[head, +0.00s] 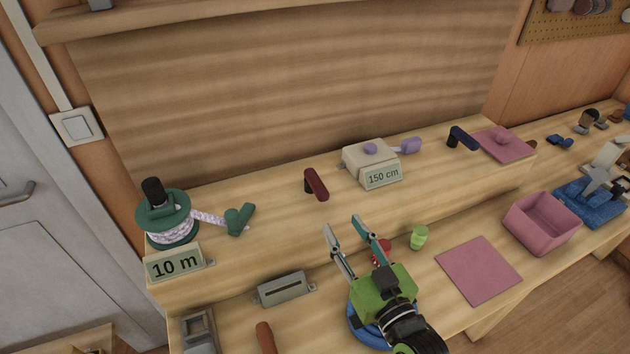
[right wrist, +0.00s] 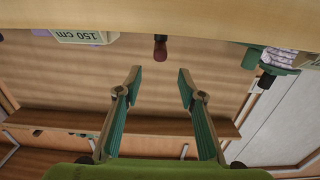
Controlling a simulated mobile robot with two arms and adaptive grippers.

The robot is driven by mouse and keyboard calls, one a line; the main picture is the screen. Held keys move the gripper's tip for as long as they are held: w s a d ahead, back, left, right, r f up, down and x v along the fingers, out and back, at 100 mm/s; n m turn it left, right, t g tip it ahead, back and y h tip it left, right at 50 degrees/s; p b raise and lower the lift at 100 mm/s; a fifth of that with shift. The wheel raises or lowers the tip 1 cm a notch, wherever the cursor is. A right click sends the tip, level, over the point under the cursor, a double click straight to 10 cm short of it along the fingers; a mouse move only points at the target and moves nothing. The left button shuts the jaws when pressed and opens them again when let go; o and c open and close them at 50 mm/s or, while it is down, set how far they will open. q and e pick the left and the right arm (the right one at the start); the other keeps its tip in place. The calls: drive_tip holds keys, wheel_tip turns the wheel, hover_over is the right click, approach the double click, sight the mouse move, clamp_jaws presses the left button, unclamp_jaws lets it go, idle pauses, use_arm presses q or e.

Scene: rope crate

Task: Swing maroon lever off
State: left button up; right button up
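The maroon lever (head: 316,184) is mounted on the raised wooden shelf, left of the box labelled 150 cm (head: 370,162). It also shows in the right wrist view (right wrist: 160,48), at the top centre, beyond the fingertips. My right gripper (head: 341,224) is open and empty, below and to the right of the lever in the head view, apart from it. In the right wrist view (right wrist: 159,80) its two fingers are spread with nothing between them. My left gripper is not in view.
A green reel (head: 165,219) of white rope stands at the left, its rope running to a green lever (head: 239,219). A navy lever (head: 462,137) is farther right. On the lower level are a grey slotted block (head: 285,289), a green striped object (head: 419,237) and a pink crate (head: 541,219).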

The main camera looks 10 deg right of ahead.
sight(326, 199)
drive_tip(key=w, duration=0.1)
drive_tip(key=w+p, duration=0.1)
drive_tip(key=w, duration=0.1)
drive_tip(key=w+a, duration=0.1)
drive_tip(key=w, duration=0.1)
drive_tip(key=shift+r, duration=0.3)
drive_tip(key=w, duration=0.3)
drive_tip(key=w+a+p, duration=0.1)
drive_tip(key=w, duration=0.2)
drive_tip(key=shift+w+a+f, duration=0.15)
drive_tip(key=shift+w, duration=0.45)
drive_tip(key=shift+w+a, duration=0.1)
drive_tip(key=shift+w, duration=0.1)
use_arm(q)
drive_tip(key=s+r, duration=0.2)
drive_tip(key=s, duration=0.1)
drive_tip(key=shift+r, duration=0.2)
use_arm(e)
clamp_jaws()
